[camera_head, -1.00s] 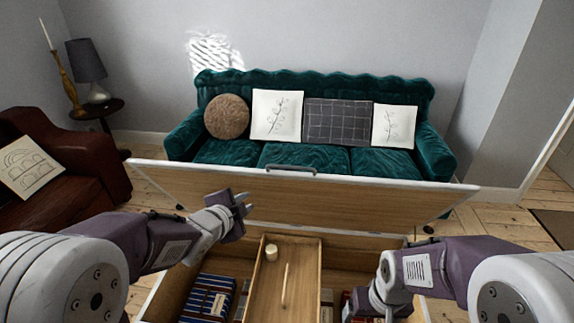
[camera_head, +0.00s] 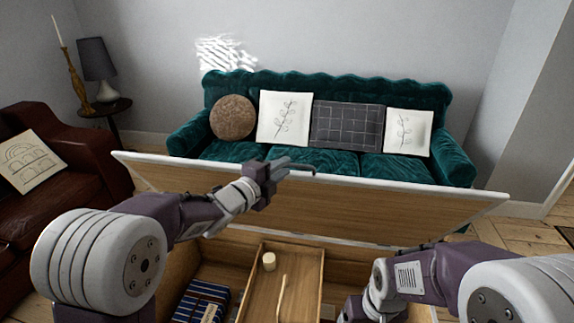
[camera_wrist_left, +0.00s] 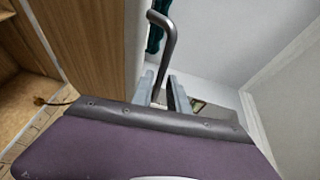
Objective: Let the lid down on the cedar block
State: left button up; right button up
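The wooden lid (camera_head: 330,208) of a chest stands raised and tilted, its inner side facing me. Its dark bar handle (camera_head: 302,168) is on the top edge and also shows in the left wrist view (camera_wrist_left: 168,45). My left gripper (camera_head: 286,166) is at the handle's left end. In the wrist view its fingers (camera_wrist_left: 165,92) are apart, with the bar running down between them; contact is unclear. My right gripper (camera_head: 358,308) is low over the chest's right part, its fingers hidden or cut off. A small pale cylinder (camera_head: 269,261) is in the tray; whether it is the cedar block is unclear.
Inside the chest, a wooden tray (camera_head: 312,262) holds a thin pale stick (camera_head: 282,296). Blue striped items (camera_head: 200,303) lie to its left. A green sofa (camera_head: 310,160) stands behind the lid, and a dark red armchair (camera_head: 85,172) is at left.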

pick_arm(q)
jog(key=shift+x, duration=1.4)
jog(key=shift+a, duration=0.1)
grip_shut()
jog(key=shift+f, duration=0.1)
